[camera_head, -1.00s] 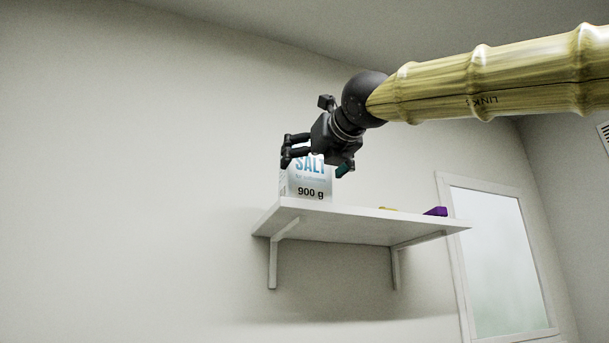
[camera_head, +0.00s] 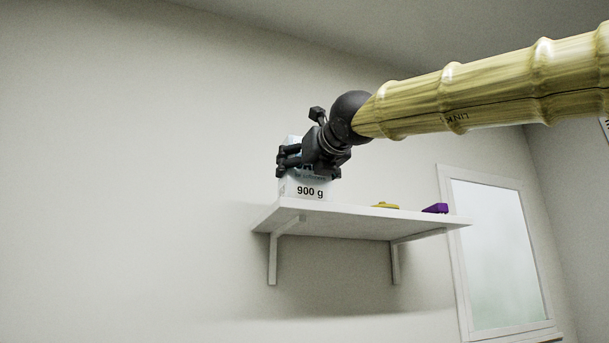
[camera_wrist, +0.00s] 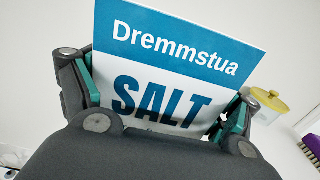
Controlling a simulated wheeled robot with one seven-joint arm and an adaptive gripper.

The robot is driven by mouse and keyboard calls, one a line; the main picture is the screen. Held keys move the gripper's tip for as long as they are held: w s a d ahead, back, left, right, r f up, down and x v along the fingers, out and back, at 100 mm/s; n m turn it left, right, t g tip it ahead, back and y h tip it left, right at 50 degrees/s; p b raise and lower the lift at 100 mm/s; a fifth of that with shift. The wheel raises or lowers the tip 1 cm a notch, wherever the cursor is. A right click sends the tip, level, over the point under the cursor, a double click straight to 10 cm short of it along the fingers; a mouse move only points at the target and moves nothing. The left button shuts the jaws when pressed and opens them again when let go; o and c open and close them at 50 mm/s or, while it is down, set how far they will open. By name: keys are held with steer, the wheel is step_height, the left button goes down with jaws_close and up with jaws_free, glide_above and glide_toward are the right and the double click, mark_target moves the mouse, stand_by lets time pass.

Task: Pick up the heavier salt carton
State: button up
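The white and blue salt carton (camera_head: 307,189) marked 900 g stands at the left end of the wall shelf. My gripper (camera_head: 308,166) is around its upper part, with a dark finger at each side. In the wrist view the carton's face (camera_wrist: 165,65) reads "Dremmstua SALT" between the teal finger pads of my gripper (camera_wrist: 163,100). The pads lie close along its left and right edges. I cannot tell whether both press on it. The carton rests on the shelf, its middle partly hidden by my gripper. No second salt carton is recognisable.
The white shelf (camera_head: 350,220) is bare just right of the carton. A yellow object (camera_head: 385,205) and a purple object (camera_head: 436,208) lie toward its right end. A yellow lidded container (camera_wrist: 268,103) shows beside the right finger. A framed window (camera_head: 497,255) is at the right.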

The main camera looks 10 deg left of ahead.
steer(key=c, duration=0.6)
steer(key=shift+r, duration=0.1)
steer(key=shift+c, duration=1.1)
